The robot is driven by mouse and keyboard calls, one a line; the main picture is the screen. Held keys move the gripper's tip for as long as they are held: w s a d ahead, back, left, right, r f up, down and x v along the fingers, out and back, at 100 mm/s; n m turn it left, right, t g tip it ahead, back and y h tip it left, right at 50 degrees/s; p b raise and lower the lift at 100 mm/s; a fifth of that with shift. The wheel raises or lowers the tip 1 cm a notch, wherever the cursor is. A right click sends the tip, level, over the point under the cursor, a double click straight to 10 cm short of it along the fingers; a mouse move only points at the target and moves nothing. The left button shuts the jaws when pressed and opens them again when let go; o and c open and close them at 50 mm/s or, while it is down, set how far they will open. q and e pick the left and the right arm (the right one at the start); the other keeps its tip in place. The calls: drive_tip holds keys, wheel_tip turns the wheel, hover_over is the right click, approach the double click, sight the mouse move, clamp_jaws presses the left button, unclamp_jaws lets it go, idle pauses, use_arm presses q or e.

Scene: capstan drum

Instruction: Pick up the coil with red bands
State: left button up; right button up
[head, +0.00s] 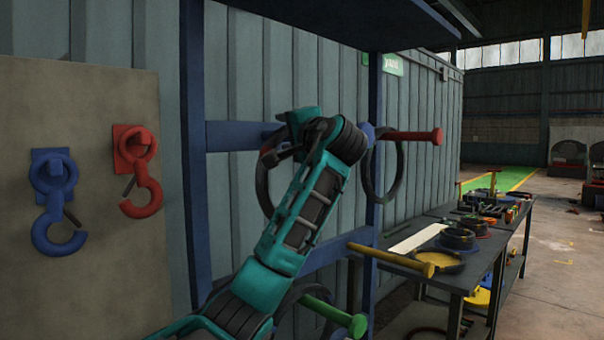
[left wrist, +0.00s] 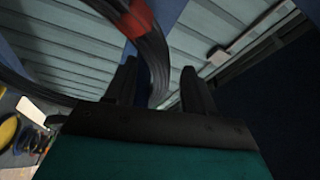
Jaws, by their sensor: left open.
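The coil with red bands (left wrist: 150,48) is a black loop of several strands. In the left wrist view it comes down from the top, its red band near the top edge, and its lower part shows between my left gripper's two dark fingers (left wrist: 158,88). The fingers stand apart on either side of it; I cannot tell whether either touches it. In the head view a black coil (head: 263,186) hangs on the blue rack, partly hidden behind my left gripper (head: 275,154) and teal arm. My right gripper is not in view.
Another black coil (head: 366,178) hangs by the red peg (head: 412,136). A yellow peg (head: 390,259) and a green peg (head: 335,315) stick out lower. Blue and red hooks are on the left board (head: 90,90). A cluttered dark table (head: 420,273) stands right.

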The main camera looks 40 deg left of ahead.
use_arm(q)
drive_tip(key=shift+x, duration=0.9)
drive_tip(key=shift+c, duration=0.2)
drive_tip(key=shift+f, duration=0.1)
clamp_jaws()
drive_tip(key=shift+f, duration=0.1)
idle(0.5)
